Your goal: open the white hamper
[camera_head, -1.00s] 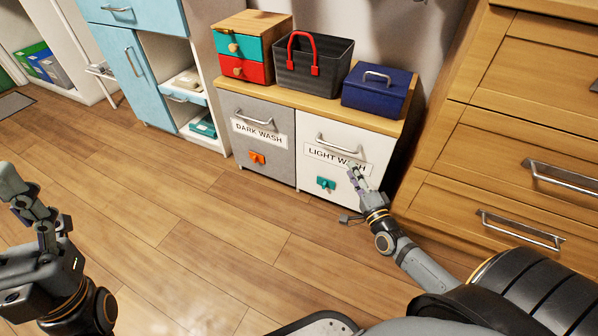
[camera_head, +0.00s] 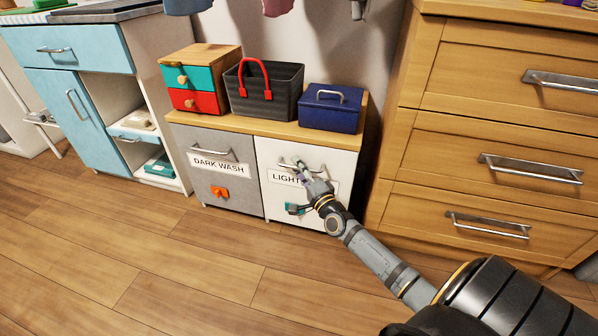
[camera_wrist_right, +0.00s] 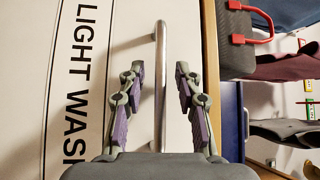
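The white hamper (camera_head: 341,165) is the right-hand front of a low wooden-topped cabinet, with a LIGHT WASH label partly hidden by my right gripper. Its front looks closed. My right gripper (camera_head: 301,169) is at its metal bar handle (camera_head: 286,163). In the right wrist view, the handle (camera_wrist_right: 160,75) lies between the two open fingers of the gripper (camera_wrist_right: 160,85), with a gap on each side. A teal catch (camera_head: 291,208) sits low on the hamper front, partly covered by my arm. My left gripper is out of view.
The grey DARK WASH hamper (camera_head: 216,172) adjoins on the left. A dark basket (camera_head: 263,95) and blue box (camera_head: 330,113) stand on top. A wooden drawer unit (camera_head: 490,130) stands close on the right. The floor (camera_head: 170,275) in front is clear.

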